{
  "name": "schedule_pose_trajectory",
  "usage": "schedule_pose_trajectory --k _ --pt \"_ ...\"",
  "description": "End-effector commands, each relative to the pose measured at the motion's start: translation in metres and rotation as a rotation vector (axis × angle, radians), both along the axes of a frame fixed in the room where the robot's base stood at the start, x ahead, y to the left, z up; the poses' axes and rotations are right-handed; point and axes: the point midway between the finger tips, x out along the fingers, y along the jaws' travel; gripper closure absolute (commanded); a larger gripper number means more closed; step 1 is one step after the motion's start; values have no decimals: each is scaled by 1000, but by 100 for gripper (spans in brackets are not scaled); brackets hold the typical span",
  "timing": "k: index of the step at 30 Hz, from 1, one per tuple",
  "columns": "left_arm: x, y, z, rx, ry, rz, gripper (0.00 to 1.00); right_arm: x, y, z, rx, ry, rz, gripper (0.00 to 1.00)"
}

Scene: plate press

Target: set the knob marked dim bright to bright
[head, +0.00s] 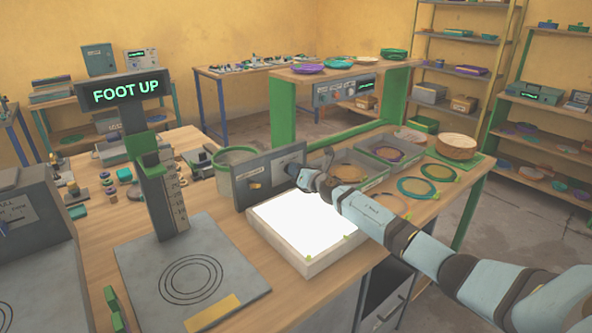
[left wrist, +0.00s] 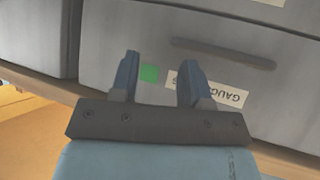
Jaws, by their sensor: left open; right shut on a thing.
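A dark upright panel (head: 240,191) stands behind the bright white light box (head: 310,221). The dim and bright marks and the knob's setting cannot be made out.
A press with a "FOOT UP" sign (head: 125,92) and a ringed base plate stands left of the light box. A green-rimmed pot (head: 236,155) is behind the panel. Trays (head: 345,170) and coloured rings lie to the right, beside my right arm.

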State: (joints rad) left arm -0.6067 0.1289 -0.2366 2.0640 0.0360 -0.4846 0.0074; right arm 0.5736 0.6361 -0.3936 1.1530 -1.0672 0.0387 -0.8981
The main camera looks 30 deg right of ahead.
Motion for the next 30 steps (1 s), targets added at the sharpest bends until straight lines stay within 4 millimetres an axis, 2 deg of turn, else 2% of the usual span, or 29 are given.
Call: schedule_pose_trajectory --k 10,27,28,30 --pt "0 -4 1 -14 7 12 57 0 -2 -1 152 12 -1 100" --pt "1 0 2 -3 2 5 57 0 -2 -1 184 15 -1 100" --pt "1 1 2 -2 2 4 57 0 -2 -1 184 15 -1 84" --pt "1 1 2 0 0 3 57 0 -2 -1 184 15 -1 68"
